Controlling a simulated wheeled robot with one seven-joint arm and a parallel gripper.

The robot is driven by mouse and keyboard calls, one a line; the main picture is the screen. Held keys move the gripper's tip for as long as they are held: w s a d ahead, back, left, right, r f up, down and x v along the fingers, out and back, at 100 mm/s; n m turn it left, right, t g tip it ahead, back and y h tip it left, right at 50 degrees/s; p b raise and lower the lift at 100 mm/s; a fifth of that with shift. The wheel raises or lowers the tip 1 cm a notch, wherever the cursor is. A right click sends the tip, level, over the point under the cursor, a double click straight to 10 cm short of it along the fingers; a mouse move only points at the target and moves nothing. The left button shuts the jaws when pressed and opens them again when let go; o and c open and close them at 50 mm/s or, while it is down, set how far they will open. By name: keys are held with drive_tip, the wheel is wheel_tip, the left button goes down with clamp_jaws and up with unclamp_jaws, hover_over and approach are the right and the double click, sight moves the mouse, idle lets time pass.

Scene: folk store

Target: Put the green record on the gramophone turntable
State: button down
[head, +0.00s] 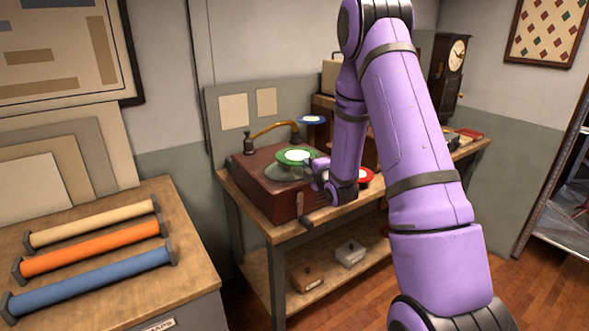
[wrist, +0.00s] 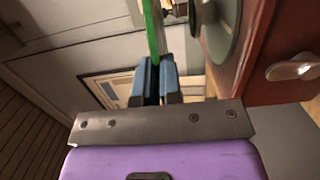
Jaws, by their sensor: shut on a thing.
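The green record (head: 294,156) with a white label is held roughly level above the gramophone turntable (head: 285,173). My gripper (head: 308,164) is shut on its right edge in the head view. In the wrist view the green record (wrist: 152,28) shows edge-on between the blue-grey fingers of my gripper (wrist: 155,68). The turntable (wrist: 228,28) is there to its right, roughly parallel, with a clear gap between them. The gramophone (head: 262,188) is a reddish-brown box with a brass tonearm (head: 275,128) at the back. The spindle cannot be made out clearly.
A blue record (head: 312,119) is behind the gramophone and a red record (head: 364,175) is to its right, partly behind my arm. A crank (head: 300,205) sticks out at the gramophone's front. A clock (head: 449,70) stands farther back. Coloured rolls (head: 90,245) lie on the left cabinet.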

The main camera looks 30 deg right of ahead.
sight(298, 156)
drive_tip(key=w, duration=0.6)
drive_tip(key=shift+w+a+f, duration=0.15)
drive_tip(key=shift+w+f, duration=0.1)
drive_tip(key=shift+f, duration=0.05)
drive_tip(key=shift+w+f, duration=0.15)
drive_tip(key=shift+f, duration=1.6)
drive_tip(key=shift+f, duration=0.1)
drive_tip(key=c, duration=1.3)
unclamp_jaws()
